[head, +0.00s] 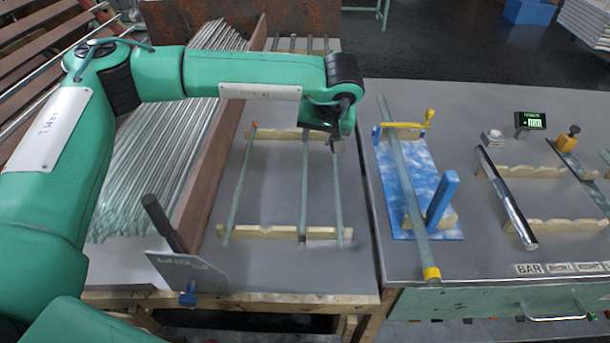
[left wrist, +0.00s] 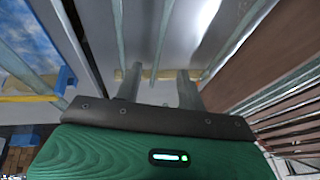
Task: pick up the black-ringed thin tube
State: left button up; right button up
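Three thin glass tubes lie lengthwise across two notched wooden rests on the left bench: a left tube (head: 240,185) with an orange-red end, a middle tube (head: 304,185) and a right tube (head: 337,195). My left gripper (head: 336,147) hangs over the far part of the middle and right tubes. In the left wrist view, its two fingers (left wrist: 158,88) are apart with nothing gripped, and the middle tube (left wrist: 163,42) lines up with the gap between them. My right gripper is not in view.
A brown board (head: 208,155) walls off a pile of tubes (head: 160,150) on the left. A grey plate with a dark handle (head: 162,222) stands at front left.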

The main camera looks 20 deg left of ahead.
aim_at(305, 163)
pick_arm(q)
jog(key=x, duration=1.3)
jog(key=shift+s+a, duration=0.15)
grip_shut()
